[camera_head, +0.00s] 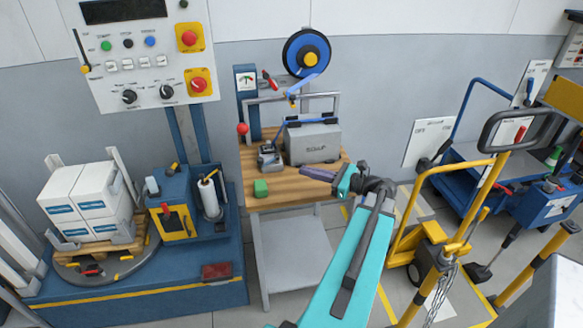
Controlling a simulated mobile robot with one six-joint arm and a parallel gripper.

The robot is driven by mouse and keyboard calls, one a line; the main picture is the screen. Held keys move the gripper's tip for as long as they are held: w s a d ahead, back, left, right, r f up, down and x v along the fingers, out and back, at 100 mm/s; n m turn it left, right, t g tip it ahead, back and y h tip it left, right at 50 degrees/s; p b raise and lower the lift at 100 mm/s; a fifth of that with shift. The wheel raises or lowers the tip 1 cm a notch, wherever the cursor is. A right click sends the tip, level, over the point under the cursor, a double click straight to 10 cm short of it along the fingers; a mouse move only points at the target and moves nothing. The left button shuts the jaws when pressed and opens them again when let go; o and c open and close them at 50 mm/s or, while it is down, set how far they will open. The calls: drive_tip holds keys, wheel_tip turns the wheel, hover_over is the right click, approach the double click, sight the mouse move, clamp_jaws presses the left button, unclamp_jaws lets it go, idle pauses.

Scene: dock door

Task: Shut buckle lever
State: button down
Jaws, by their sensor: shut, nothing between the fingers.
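A small grey and dark metal device, which looks like the buckle (270,157), sits on the wooden bench top (285,192), left of a grey case (312,142). A blue strap (290,122) runs near the top of the case. My gripper (305,171) points left over the right part of the bench, in front of the case. Its purple fingers are shut and empty. It is to the right of the buckle and apart from it.
A blue reel (306,53) stands behind. White boxes (88,190) sit on a pallet at left. A yellow hand truck (450,220) stands at right. The bench's front middle is clear.

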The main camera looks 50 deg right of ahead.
drive_tip(key=p+x, duration=0.4)
drive_tip(key=x, duration=0.9)
drive_tip(key=shift+w+a, duration=0.1)
drive_tip(key=shift+w, duration=0.2)
drive_tip(key=shift+h, duration=0.4)
